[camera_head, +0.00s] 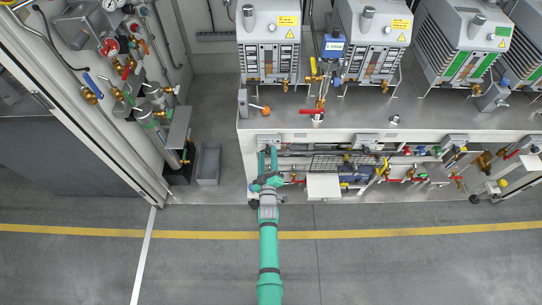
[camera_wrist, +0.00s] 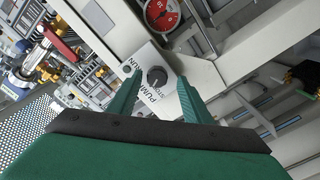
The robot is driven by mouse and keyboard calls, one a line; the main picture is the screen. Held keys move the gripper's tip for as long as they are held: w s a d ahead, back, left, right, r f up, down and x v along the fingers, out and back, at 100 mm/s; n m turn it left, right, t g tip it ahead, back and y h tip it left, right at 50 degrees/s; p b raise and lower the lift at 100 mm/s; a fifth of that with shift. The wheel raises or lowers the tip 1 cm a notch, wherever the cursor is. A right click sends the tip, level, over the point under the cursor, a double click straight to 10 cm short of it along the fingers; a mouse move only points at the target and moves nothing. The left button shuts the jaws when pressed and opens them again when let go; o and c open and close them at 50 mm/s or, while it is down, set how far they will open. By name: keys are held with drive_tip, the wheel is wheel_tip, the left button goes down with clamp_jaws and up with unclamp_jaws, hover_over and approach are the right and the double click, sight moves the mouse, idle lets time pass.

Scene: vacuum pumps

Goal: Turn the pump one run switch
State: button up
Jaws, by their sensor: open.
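The run switch is a black round knob (camera_wrist: 157,76) on a pale label plate (camera_wrist: 152,62) in the wrist view. The plate reads "PUMP" and "RUN", with part of the lettering covered by a finger. My gripper (camera_wrist: 161,76) is open, with one green finger on each side of the knob. Whether either finger touches the knob I cannot tell. In the head view my gripper (camera_head: 268,153) reaches to the front of the bench below the leftmost pump (camera_head: 268,45). The knob itself is not distinguishable there.
A red-faced gauge (camera_wrist: 161,13) sits just beyond the switch plate. A white box (camera_head: 323,187) and piping are right of my gripper. A grey bin (camera_head: 208,164) is on the floor to the left.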

drive_tip(key=shift+s+d, duration=0.3)
drive_tip(key=shift+s, duration=0.55)
drive_tip(key=shift+w, duration=0.2)
drive_tip(key=s, duration=0.6)
drive_tip(key=shift+s, duration=0.15)
